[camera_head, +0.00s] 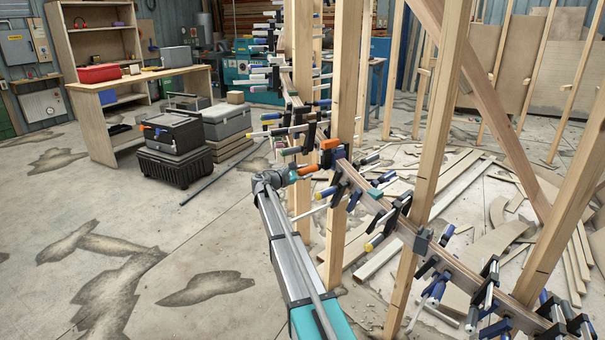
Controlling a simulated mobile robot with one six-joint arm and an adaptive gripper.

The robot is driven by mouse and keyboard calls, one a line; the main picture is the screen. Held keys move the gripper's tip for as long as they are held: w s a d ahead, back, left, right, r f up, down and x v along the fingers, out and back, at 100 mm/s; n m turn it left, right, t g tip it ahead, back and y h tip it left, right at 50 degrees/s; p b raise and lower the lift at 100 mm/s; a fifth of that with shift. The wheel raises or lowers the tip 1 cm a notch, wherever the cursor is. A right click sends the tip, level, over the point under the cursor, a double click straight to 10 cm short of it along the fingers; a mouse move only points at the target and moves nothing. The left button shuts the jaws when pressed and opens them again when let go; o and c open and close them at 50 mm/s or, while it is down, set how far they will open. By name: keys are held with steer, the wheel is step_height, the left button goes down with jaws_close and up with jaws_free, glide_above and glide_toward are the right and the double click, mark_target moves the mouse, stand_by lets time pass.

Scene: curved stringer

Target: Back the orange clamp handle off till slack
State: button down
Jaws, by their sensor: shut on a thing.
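The orange clamp handle (308,169) is in the middle of the head view, at the end of my arm. My gripper (294,175) is shut on it. An orange clamp body (331,144) with a blue part beside it sits just above and to the right, on the curved stringer (370,196). The fingertips are small in the picture and partly hidden by my own wrist. I cannot tell how tightly the clamp's screw bears on the wood.
Upright wooden posts (434,130) stand close on the right of my gripper. Many other clamps (381,228) stick out along the stringer. Dark toolboxes (172,133) stand at left. Wood offcuts (500,237) litter the floor behind the posts.

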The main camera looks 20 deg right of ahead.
steer(key=n, duration=0.4)
steer(key=shift+n, duration=0.3)
stand_by(0.4)
steer(key=shift+c, duration=1.8)
jaws_free()
steer(key=s+a, duration=0.2)
steer(key=a, duration=0.9)
steer(key=shift+a, duration=0.4)
steer(key=shift+a, duration=0.15)
